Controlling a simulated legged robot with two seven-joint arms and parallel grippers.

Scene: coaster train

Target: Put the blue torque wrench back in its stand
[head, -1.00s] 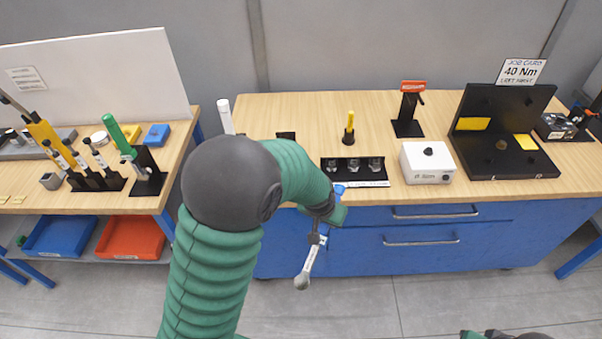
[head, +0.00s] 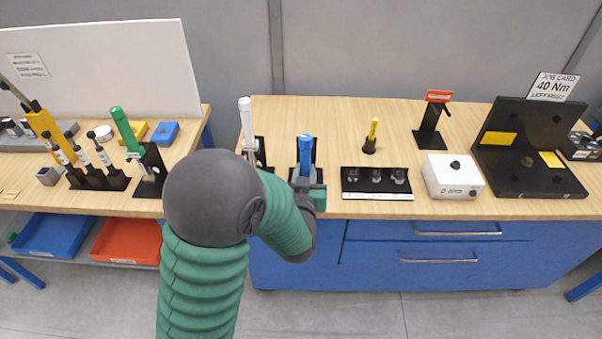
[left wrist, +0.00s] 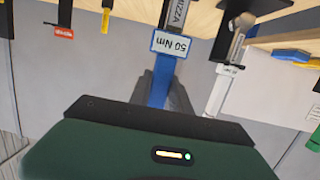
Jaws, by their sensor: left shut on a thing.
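The blue torque wrench (head: 305,148) stands upright, handle up, at the front of a black stand (head: 317,151) on the bench. My left gripper (head: 309,188) is shut on it near the bench's front edge. In the left wrist view, which is upside down, the blue wrench (left wrist: 160,88) runs between my fingers, with a "50 Nm" tag (left wrist: 171,44) by its shaft. My arm and gripper hide its lower part in the head view, so I cannot tell whether it sits in the stand. My right gripper is not in view.
A white-handled wrench (head: 246,122) stands in its own black stand close on the left. A socket tray (head: 376,196) and a white box (head: 452,177) lie to the right. A green-handled wrench (head: 126,130) stands on the left table. The bench behind is mostly clear.

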